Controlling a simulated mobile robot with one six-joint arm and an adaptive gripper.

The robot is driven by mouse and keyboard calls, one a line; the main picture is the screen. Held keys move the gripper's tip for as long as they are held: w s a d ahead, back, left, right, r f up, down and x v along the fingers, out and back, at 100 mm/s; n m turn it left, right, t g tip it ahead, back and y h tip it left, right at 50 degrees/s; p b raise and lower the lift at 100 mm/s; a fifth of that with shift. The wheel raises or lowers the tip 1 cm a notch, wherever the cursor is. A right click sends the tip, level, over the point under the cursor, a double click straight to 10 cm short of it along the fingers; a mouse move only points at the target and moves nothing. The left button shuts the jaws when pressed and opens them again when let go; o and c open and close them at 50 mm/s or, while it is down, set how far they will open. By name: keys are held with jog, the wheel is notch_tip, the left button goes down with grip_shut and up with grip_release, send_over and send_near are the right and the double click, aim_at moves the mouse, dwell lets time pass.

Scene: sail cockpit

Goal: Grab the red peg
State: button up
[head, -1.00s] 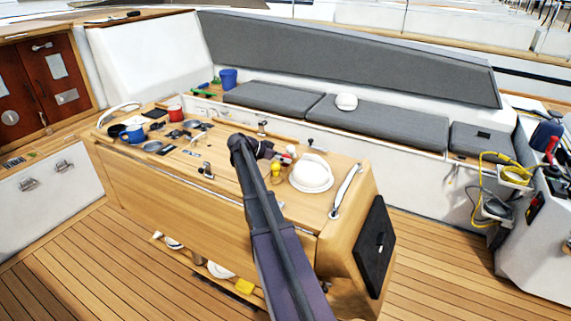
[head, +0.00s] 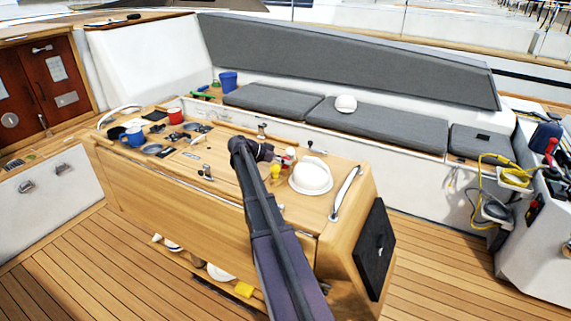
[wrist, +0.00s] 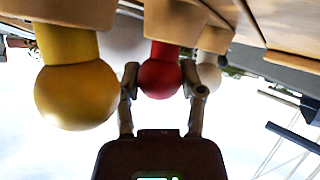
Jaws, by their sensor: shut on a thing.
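The red peg (wrist: 160,76) has a round head and sits between my two fingers in the wrist view. My gripper (wrist: 159,84) is shut on it, one finger on each side. A yellow peg (wrist: 76,92) with a larger round head is just left of the left finger. A white peg (wrist: 208,72) is partly hidden behind the right finger. In the head view, my arm reaches over the wooden cockpit table, and the yellow peg (head: 275,172) shows beside the white helmet. The finger contact is too small to make out there.
A white helmet (head: 311,176) stands close to the right of the pegs. A metal handrail (head: 345,193) is at the table's right end. Blue mug (head: 132,136), red mug (head: 175,116) and small dark items lie on the left half. Grey cushions (head: 384,130) are behind.

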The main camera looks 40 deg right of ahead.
aim_at(285, 157)
jog(key=shift+r, duration=0.15)
notch_tip(285, 157, up, 10)
jog(key=p, duration=1)
jog(key=shift+f, duration=0.2)
